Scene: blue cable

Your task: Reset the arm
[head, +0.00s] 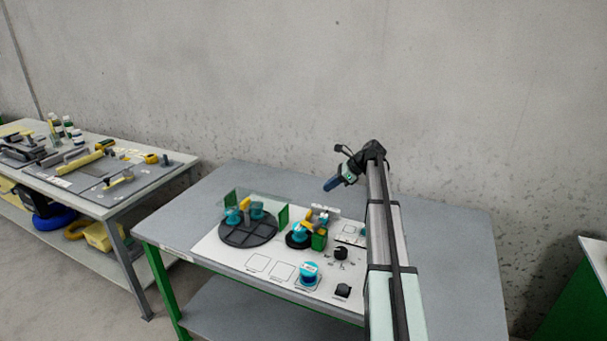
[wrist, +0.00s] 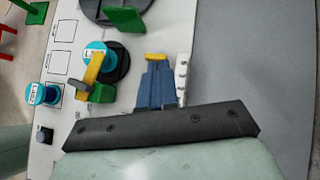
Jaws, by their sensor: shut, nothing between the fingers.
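The gripper appears apart from these things. No blue cable can be made out clearly.
Another teal spool (head: 309,272) stands at the board's front, near black knobs (head: 341,253). Green blocks (head: 319,240) and yellow parts stand by the discs. A second table (head: 90,200) with tools is at the left. The grey tabletop right of my arm is bare.

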